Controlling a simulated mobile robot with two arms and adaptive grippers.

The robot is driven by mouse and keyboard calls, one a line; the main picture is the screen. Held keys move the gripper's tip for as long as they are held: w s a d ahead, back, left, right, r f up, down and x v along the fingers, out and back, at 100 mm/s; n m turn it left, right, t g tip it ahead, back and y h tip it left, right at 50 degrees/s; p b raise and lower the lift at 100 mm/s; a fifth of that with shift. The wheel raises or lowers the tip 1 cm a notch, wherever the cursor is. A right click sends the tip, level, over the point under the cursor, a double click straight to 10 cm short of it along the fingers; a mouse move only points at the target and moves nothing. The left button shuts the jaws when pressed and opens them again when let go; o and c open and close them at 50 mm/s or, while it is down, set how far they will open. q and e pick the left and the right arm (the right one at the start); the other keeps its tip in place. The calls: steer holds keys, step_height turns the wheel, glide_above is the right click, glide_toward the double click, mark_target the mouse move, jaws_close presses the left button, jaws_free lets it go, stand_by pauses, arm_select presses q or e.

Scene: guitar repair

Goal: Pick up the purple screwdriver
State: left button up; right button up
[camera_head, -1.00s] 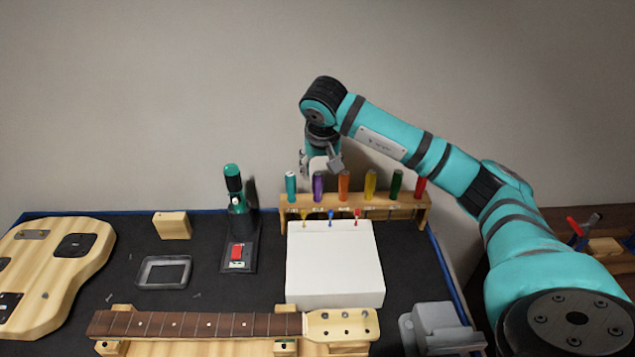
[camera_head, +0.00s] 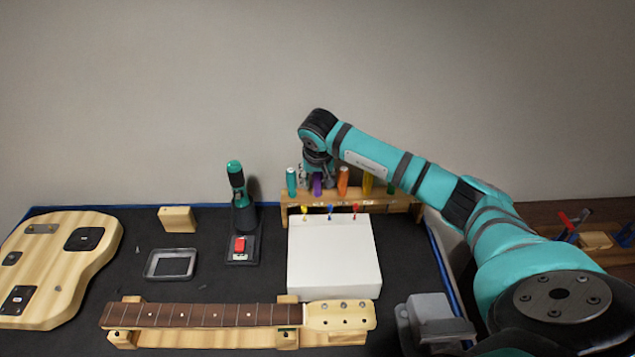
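The purple screwdriver (camera_head: 317,186) stands upright in the wooden rack (camera_head: 400,206) at the back of the bench, between the teal screwdriver (camera_head: 291,181) and the orange screwdriver (camera_head: 343,181). My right gripper (camera_head: 316,180) points down over the rack at the purple handle. Its fingers appear on either side of the handle, and the gripper hides the handle's upper part. Whether the fingers touch the handle is too small to tell. My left gripper is not in view.
A white box (camera_head: 334,262) stands in front of the rack. A green-and-black tool (camera_head: 238,198) stands upright left of the rack. A guitar neck (camera_head: 220,315) lies in front and a guitar body (camera_head: 50,265) at the left. A yellow screwdriver (camera_head: 367,183) is partly behind my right arm.

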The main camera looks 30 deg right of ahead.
jaws_close()
steer(key=shift+w, duration=0.1)
